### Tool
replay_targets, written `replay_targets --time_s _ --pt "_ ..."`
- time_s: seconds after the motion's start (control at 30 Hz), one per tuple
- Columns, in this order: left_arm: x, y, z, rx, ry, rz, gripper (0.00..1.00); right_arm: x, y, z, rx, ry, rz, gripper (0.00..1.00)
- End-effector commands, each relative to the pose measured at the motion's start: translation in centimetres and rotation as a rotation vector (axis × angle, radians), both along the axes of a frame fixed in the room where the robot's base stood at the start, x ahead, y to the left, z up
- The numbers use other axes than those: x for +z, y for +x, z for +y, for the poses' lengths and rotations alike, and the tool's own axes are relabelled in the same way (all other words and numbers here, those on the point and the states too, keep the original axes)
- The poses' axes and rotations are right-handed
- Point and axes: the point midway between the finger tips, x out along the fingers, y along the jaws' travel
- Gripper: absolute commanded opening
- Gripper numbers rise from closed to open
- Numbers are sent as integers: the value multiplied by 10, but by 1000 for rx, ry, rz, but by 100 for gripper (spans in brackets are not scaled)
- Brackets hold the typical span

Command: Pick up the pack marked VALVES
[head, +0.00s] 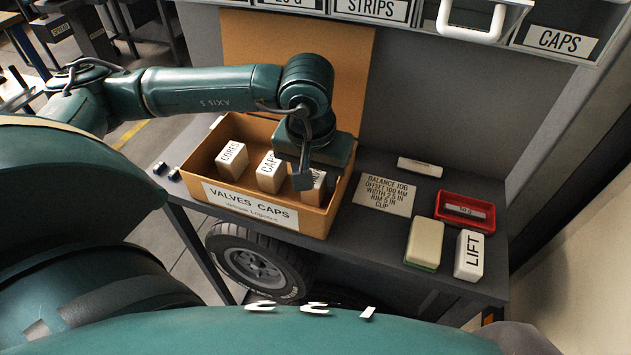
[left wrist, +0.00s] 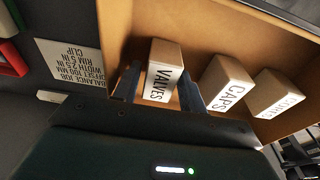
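The pack marked VALVES (left wrist: 163,75) is a small carton-brown block with a white label. It stands in the open cardboard box (head: 262,218), at the box's right end. In the head view the VALVES pack (head: 318,183) is partly hidden by my left gripper (head: 306,178), which points down into the box. In the left wrist view the fingers of my left gripper (left wrist: 160,88) are apart, one on each side of the pack, and look open. Whether either finger touches it is unclear. My right gripper is not in view.
In the same box stand a CAPS pack (head: 269,172) and a CORES pack (head: 231,160). To the right on the bench lie a card (head: 385,193), a red tray (head: 467,211), a cream block (head: 424,243) and a LIFT pack (head: 469,255). A panel stands behind the box.

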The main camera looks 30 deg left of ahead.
Motion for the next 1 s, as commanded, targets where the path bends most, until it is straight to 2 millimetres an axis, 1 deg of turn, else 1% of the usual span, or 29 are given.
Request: replay_targets --time_s 0.03,0.07,0.4,0.67,0.77,0.87,1.0 --pt "0 0 0 0 0 0 39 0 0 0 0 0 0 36" --pt "0 0 0 0 0 0 36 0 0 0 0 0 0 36" --pt "1 0 0 -1 0 0 8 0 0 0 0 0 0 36" --pt "3 0 0 0 0 -2 8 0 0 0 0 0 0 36" --pt "14 1 0 0 -1 -3 8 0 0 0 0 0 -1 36" --pt "32 1 -1 -1 -1 -6 8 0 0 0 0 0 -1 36" --pt "62 1 -1 -3 -2 -7 8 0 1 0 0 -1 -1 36"
